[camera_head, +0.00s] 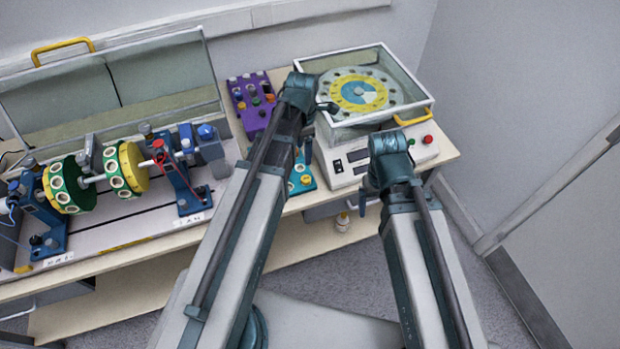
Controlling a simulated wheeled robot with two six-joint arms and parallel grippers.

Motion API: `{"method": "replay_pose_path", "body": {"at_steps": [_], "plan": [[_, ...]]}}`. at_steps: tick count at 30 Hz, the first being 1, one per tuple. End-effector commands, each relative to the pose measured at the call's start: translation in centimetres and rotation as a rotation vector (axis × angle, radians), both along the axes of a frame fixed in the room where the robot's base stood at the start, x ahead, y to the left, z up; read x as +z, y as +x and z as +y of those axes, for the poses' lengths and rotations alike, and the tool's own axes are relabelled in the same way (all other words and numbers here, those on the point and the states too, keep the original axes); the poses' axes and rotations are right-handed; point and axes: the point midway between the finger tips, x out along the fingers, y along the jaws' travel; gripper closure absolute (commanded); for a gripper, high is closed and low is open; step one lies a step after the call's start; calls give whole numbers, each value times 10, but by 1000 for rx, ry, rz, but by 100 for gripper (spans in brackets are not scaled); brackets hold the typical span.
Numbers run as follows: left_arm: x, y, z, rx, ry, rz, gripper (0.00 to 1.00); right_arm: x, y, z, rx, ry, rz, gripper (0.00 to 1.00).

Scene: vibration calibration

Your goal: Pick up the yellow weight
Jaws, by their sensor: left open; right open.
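Small knob-like weights stand in the purple holder (244,96), among them an orange-yellow one (262,113) at its front. A teal holder (305,186), partly hidden by my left arm, also carries small yellow and orange pieces. I cannot tell which piece is the yellow weight. My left gripper (319,124) is open and empty, between the purple holder and the white machine; its wrist hides much of it. My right gripper (362,201) is open, small and mostly hidden behind its wrist, near the front edge of the white machine. Neither gripper visibly touches a weight.

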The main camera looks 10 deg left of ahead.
Motion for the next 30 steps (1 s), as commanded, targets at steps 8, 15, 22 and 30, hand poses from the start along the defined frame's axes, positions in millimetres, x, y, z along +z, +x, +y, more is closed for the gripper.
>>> {"method": "replay_pose_path", "body": {"at_steps": [8,15,22,30], "plan": [[-21,0,0,-3,0,0,26,-21,0,0,0,0,0,14],[-56,0,0,-4,0,0,26,-56,0,0,-1,0,0,14],[-85,0,0,-5,0,0,26,-85,0,0,-1,0,0,14],[-87,0,0,-5,0,0,26,-87,0,0,-1,0,0,14]]}}
